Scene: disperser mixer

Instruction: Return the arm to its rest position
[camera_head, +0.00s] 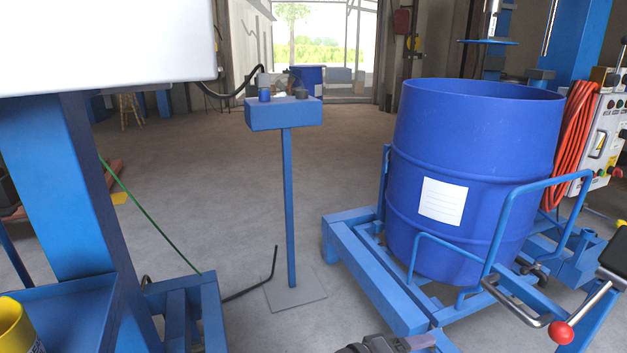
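A dark grey piece of one of my arms, seemingly the left one with its gripper (395,344), shows at the bottom edge, right of the middle. It points to the right, and most of it is cut off by the frame. Its fingers are too little in view to tell open from shut, and nothing is clearly held. It is in front of the blue drum cart. My other gripper is not in view.
A blue drum (475,150) with a white label stands on a blue wheeled frame (385,290). A blue control box (284,115) on a post stands left of it. A red-knobbed lever (561,332) is at lower right. A blue column (70,190) is at left.

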